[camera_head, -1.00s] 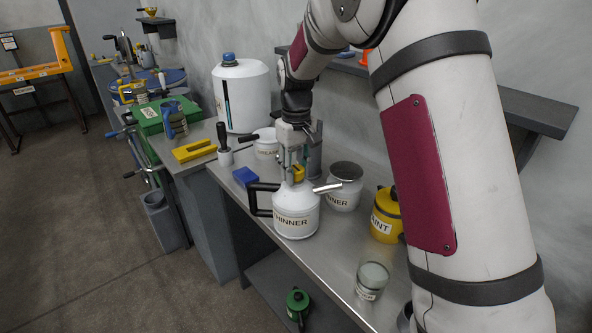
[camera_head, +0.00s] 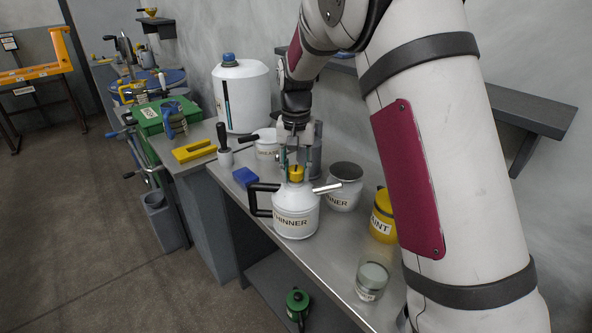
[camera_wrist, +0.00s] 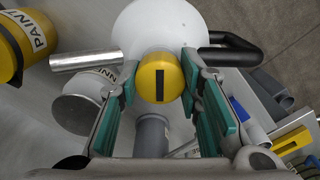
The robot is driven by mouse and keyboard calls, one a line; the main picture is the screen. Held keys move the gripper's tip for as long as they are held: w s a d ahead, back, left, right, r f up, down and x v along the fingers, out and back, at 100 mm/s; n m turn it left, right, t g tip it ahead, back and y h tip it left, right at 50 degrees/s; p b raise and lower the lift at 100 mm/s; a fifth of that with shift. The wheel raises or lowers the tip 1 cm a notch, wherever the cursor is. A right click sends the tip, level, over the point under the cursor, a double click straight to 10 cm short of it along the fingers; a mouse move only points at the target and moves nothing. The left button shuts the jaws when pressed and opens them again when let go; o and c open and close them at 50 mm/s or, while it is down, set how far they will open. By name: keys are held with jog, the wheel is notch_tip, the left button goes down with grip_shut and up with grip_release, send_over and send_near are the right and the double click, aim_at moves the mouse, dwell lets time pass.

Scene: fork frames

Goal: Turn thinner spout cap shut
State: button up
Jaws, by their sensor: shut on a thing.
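The white thinner can (camera_head: 296,222) stands upright on the metal bench, with a black handle on its left and a metal spout (camera_head: 327,187) to the right. Its yellow cap (camera_head: 296,174) sits on top and also shows in the wrist view (camera_wrist: 160,77), with a dark slot across it running up and down the picture. My gripper (camera_wrist: 160,84) is shut on the cap, one teal-padded finger on each side. In the head view my gripper (camera_head: 296,170) points down at the cap from above. The far side of the cap is hidden.
A yellow paint can (camera_head: 383,220) and a small labelled jar (camera_head: 371,281) are to the right. A blue block (camera_head: 245,177) lies left of the handle. A wall shelf (camera_head: 525,108) is behind my arm.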

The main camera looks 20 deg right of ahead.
aim_at(296, 168)
dwell(0.4)
jog(key=o, duration=1.2)
jog(key=shift+r, duration=0.1)
notch_tip(296, 168, up, 12)
jog(key=shift+f, duration=0.1)
